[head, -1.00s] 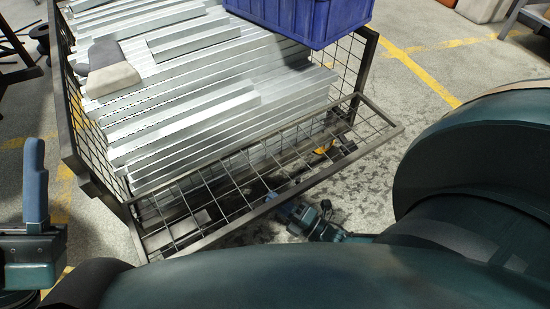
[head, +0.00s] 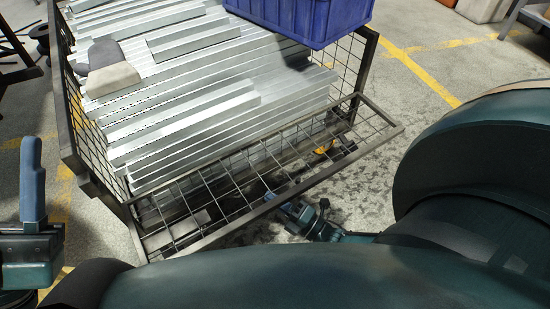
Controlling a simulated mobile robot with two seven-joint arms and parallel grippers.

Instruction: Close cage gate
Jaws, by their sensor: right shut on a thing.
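The cage gate (head: 243,177) is a wire-mesh panel in a dark metal frame. It is swung down and outward at the near side of the cage (head: 62,100), tilted, with its outer rail toward me. My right gripper (head: 289,208) is at that outer rail, right of its middle, and is shut on the gate. The rail and mesh partly hide its fingertips. My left gripper (head: 32,180) is at the left edge, apart from the cage. One blue-grey finger shows upright; the other cannot be made out.
Yellow floor lines (head: 420,72) run right of the cage. Open floor lies right of the gate.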

